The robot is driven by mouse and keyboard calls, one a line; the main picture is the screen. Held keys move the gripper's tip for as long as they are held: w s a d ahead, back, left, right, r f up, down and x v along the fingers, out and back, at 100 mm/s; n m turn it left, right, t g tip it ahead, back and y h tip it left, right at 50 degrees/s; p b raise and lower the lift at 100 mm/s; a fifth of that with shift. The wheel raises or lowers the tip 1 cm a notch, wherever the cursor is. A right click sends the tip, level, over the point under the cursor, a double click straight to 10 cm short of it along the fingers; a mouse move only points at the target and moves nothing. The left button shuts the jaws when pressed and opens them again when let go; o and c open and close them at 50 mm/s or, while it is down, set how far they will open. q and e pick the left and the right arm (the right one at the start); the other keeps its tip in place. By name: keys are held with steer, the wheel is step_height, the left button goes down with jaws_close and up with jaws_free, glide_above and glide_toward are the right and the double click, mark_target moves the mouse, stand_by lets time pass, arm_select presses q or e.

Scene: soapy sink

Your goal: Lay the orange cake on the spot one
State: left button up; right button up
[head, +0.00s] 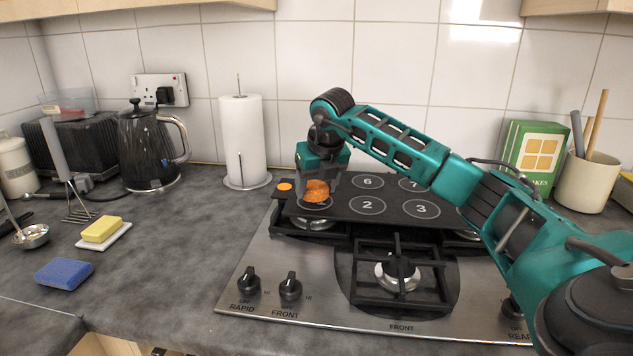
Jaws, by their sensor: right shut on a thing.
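The orange cake (316,192) is a small, rough orange piece at the front left part of the black numbered board (342,210). My right gripper (318,182) reaches down from above and is shut on the cake. A pale ring shows around and below the cake at the left end of the row with 2 (367,205) and 3 (421,208). Its number is hidden, so I cannot read it as one. I cannot tell whether the cake touches the board. My left gripper is out of view.
The board lies over the back of the gas hob (300,262). A flat orange disc (284,187) is at its left corner. A paper towel roll (242,140) stands behind on the left. A green box (536,150) and utensil pot (585,182) stand at right.

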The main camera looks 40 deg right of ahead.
steer(key=shift+f, duration=0.2)
steer(key=shift+f, duration=0.35)
stand_by(0.5)
steer(key=o, duration=1.2)
steer(key=shift+c, duration=0.2)
steer(key=w+p+v, duration=0.1)
steer(key=p+v, duration=0.5)
steer(key=v, duration=1.1)
steer(key=shift+d+r, duration=0.25)
steer(key=shift+r, duration=0.4)
steer(key=shift+w, duration=0.15)
